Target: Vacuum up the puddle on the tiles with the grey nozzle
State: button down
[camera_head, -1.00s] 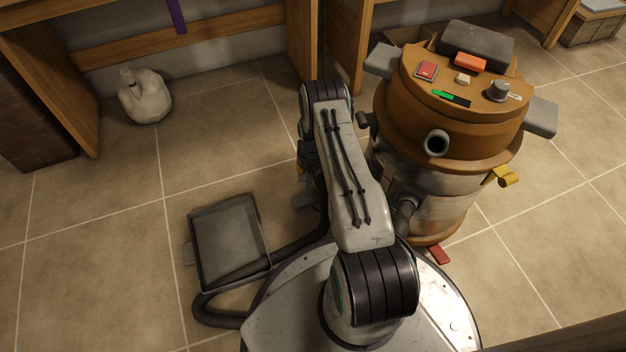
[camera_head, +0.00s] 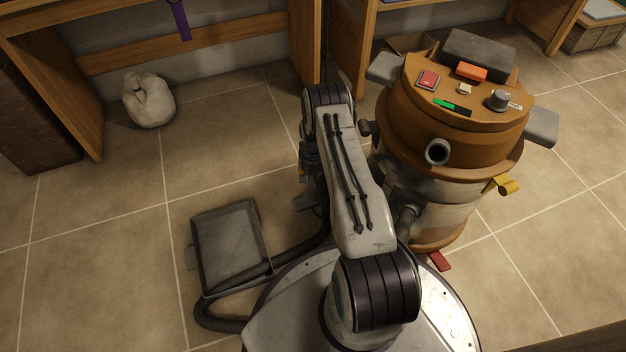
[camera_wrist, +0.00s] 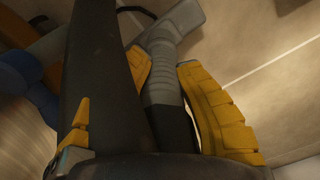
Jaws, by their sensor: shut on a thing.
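My gripper (camera_wrist: 165,72) has yellow padded fingers closed around the grey nozzle (camera_wrist: 180,28), at its ribbed cuff in the wrist view. The flat grey end of the nozzle points away from the wrist, close over the tiles (camera_wrist: 285,90). In the head view my own arm hides most of the gripper, and only a bit of grey shows left of it. The orange-topped vacuum (camera_head: 425,180) stands right of my arm, with a dark hose at its front. I cannot pick out a puddle in either view.
A grey tray (camera_head: 229,242) lies on the floor at left, with a dark hose (camera_head: 222,318) curving over and past it. Wooden benches (camera_head: 185,45) line the back. Tiles between jug and tray are clear.

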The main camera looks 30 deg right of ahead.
jog(key=shift+r+p, duration=1.4)
jog(key=shift+r, duration=1.35)
jog(key=shift+w+a+r, duration=0.1)
jog(key=shift+w+r, duration=0.05)
jog(key=shift+r, duration=0.1)
jog(key=a+r+n, duration=0.2)
jog(key=a+r, duration=0.4)
jog(key=r, duration=0.5)
jog(key=a+r+n+p, duration=0.1)
jog(key=a+r+n, duration=0.2)
jog(key=a+r, duration=0.5)
jog(key=a+r+n, duration=0.2)
jog(key=a+r, duration=0.2)
jog(key=r, duration=0.9)
notch_tip(320, 180, up, 28)
jog(key=s+p, duration=0.2)
jog(key=p, duration=3.5)
jog(key=shift+s, duration=0.15)
jog(key=shift+d, duration=0.1)
